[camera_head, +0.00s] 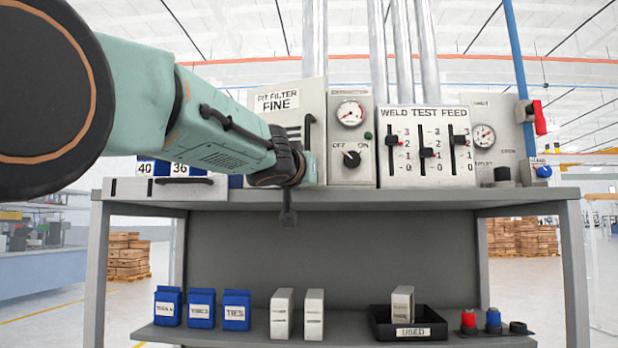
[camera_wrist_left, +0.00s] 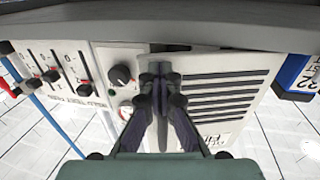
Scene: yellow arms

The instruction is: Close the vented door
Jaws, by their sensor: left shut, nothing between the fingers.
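The vented door (camera_head: 274,121) is a pale grey panel with black slots on the filter box, labelled "FINE". My arm covers its lower part in the head view. In the left wrist view the vented door (camera_wrist_left: 252,88) appears upside down, its slots right of my fingers. A dark vertical handle (camera_head: 308,128) is at its right edge. I cannot tell whether the door is fully flush. My left gripper (camera_head: 288,216) is in front of the box, low, near the shelf edge. In the wrist view my left gripper (camera_wrist_left: 161,72) has its fingers together and empty, beside the slots. My right gripper is not in view.
A gauge and knob panel (camera_head: 351,138) and the weld test feed panel (camera_head: 427,170) stand to the right. The bench top (camera_head: 400,194) runs below them. The lower shelf holds blue boxes (camera_head: 201,308), pale cartridges (camera_head: 282,313) and a black "USED" tray (camera_head: 376,325).

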